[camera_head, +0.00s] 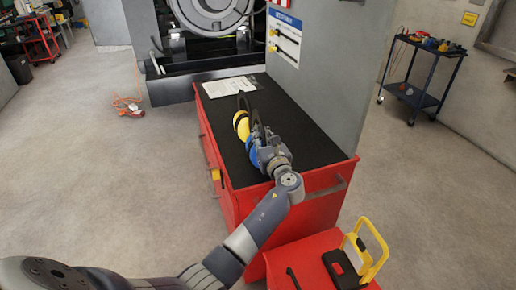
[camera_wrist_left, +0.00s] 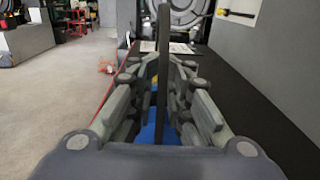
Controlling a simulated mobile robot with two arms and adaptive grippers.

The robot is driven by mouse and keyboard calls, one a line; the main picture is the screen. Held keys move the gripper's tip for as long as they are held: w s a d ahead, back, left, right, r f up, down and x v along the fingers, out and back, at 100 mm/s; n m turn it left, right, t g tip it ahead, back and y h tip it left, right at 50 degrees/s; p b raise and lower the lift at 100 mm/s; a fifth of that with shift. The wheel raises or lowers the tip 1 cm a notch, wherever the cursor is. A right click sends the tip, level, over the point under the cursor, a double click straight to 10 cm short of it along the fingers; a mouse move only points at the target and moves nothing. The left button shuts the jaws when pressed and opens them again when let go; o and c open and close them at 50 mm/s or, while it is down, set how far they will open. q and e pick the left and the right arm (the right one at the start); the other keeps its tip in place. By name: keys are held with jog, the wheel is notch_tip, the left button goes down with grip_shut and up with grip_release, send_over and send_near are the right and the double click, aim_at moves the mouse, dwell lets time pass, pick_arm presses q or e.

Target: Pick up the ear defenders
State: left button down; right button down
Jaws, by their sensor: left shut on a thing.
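The ear defenders show as a blue part (camera_head: 252,154) with a black band, on the black top of the red cabinet. A yellow cup (camera_head: 241,124) with a black band sits just beyond; I cannot tell whether it belongs to the same pair. My left gripper (camera_head: 262,140) is over the blue part, its fingers shut on the upright black band. In the left wrist view the band (camera_wrist_left: 163,75) stands between the fingers, with blue (camera_wrist_left: 153,134) below it. Much of the ear defenders is hidden by the gripper. My right gripper is not in view.
The red cabinet (camera_head: 231,200) stands against a grey panel (camera_head: 318,75). White papers (camera_head: 230,86) lie at its far end. A red box with a yellow-framed item (camera_head: 366,250) is at the front right. A dark trolley (camera_head: 421,75) stands far right. The floor on the left is mostly clear.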

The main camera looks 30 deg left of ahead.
pick_arm(q)
jog(key=shift+s+f, duration=0.1)
jog(key=shift+f, duration=0.35)
jog(key=shift+r, duration=0.25)
jog(key=shift+w+a+r, duration=0.1)
jog(key=shift+r, duration=0.55)
jog(key=shift+w+a+r, duration=0.1)
jog(key=shift+r, duration=0.5)
jog(key=s+a+r, duration=0.2)
jog(key=s+a, duration=0.6)
jog(key=s, duration=0.5)
jog(key=shift+s+a+r, duration=0.15)
jog(key=shift+s, duration=0.2)
